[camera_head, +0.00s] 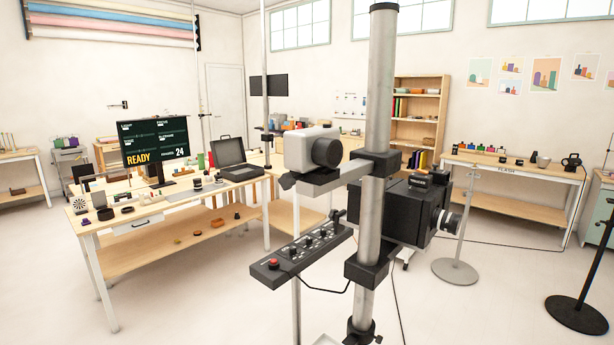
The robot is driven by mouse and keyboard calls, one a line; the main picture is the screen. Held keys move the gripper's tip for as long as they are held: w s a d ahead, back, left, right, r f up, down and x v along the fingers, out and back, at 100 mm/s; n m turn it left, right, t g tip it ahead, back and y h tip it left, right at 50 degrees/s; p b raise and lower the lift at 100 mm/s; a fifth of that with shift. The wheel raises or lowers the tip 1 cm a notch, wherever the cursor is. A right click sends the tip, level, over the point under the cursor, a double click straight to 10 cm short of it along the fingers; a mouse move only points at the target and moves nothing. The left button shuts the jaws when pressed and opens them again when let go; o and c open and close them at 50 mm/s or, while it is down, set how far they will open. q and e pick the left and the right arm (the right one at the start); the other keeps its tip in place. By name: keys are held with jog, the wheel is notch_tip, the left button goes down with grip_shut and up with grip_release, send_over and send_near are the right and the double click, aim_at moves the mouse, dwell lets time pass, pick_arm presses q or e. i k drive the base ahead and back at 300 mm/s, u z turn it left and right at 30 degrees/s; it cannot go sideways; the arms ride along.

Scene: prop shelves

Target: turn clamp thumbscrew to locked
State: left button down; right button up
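A grey upright column (377,100) stands close in front of me. An upper black clamp block (381,163) and a lower black clamp block (366,269) grip it. A light grey camera-like unit (308,147) sits on an arm at the upper block, and a dark knob (287,183) shows under that arm. A black box camera (398,215) is on the column's right side. Another dark fitting (362,334) is low on the column, cut by the frame edge. I cannot tell which part is the thumbscrew or whether it is locked. Neither gripper is in view.
A control panel (300,257) with a red button juts left from the column, with a cable hanging below. A worktable (180,218) with a monitor stands at left. A stand with a round base (455,271) is at right. Open floor (200,310) lies front left.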

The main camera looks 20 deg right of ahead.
aim_at(287, 182)
jog(key=k, duration=1.35)
jog(key=z, duration=0.5)
jog(key=i, duration=0.85)
jog(key=z, duration=0.15)
